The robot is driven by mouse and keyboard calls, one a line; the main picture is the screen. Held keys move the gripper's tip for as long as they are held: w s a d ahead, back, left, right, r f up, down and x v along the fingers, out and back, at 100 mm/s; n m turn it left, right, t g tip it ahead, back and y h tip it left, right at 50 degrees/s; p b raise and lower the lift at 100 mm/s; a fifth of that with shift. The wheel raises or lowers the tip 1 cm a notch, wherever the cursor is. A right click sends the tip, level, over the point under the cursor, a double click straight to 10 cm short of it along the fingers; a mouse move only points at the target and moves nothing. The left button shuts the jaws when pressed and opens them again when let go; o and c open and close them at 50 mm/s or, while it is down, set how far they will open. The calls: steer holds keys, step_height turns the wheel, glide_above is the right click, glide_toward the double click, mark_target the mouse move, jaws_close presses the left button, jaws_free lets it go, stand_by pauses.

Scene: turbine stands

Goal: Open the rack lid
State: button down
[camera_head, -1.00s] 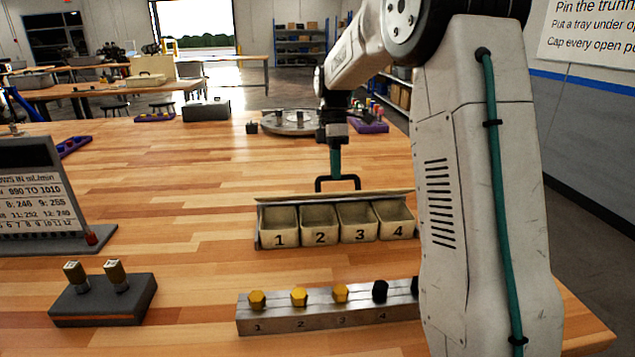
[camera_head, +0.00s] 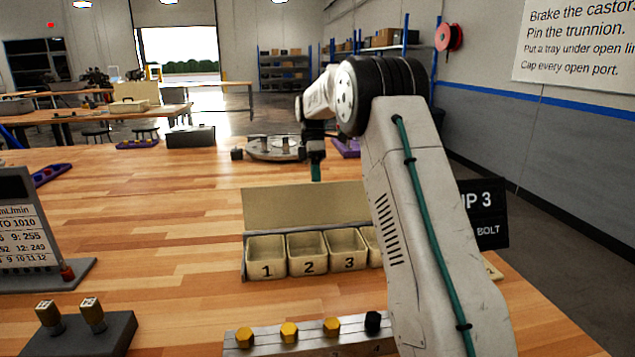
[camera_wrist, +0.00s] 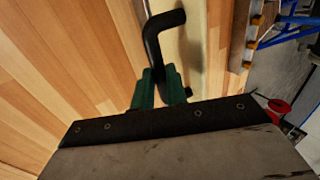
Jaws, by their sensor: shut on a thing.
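The rack (camera_head: 243,262) stands on the wooden bench with cream bins numbered 1, 2 and 3 showing; a further bin is partly hidden by my arm. Its beige lid (camera_head: 305,207) is raised behind the bins, with its broad inner face towards the body camera. My gripper (camera_head: 316,172) is at the lid's far side, above its top edge. In the wrist view the green fingers of my gripper (camera_wrist: 160,88) are closed around the black bent handle (camera_wrist: 157,40) on the lid (camera_wrist: 192,45). In the head view the handle is hidden behind the lid.
A metal block (camera_head: 262,343) with yellow and black bolts lies in front of the rack. A dark block with two pegs (camera_head: 95,335) is front left, and a flow sign (camera_head: 20,235) stands at left.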

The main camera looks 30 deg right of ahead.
steer(key=shift+w+d+f+g+y, duration=0.3)
steer(key=shift+w+f+g, duration=0.1)
steer(key=shift+f+g, duration=0.25)
steer(key=shift+r, duration=0.1)
steer(key=c, duration=1.4)
jaws_free()
steer(key=shift+r, duration=0.1)
steer(key=shift+w, duration=0.1)
steer(key=s+a+r, duration=0.2)
steer(key=s, duration=0.5)
steer(key=s+a+r, duration=0.2)
steer(key=s+r, duration=0.1)
steer(key=s, duration=0.5)
steer(key=shift+s+a, duration=0.2)
steer(key=shift+s, duration=0.05)
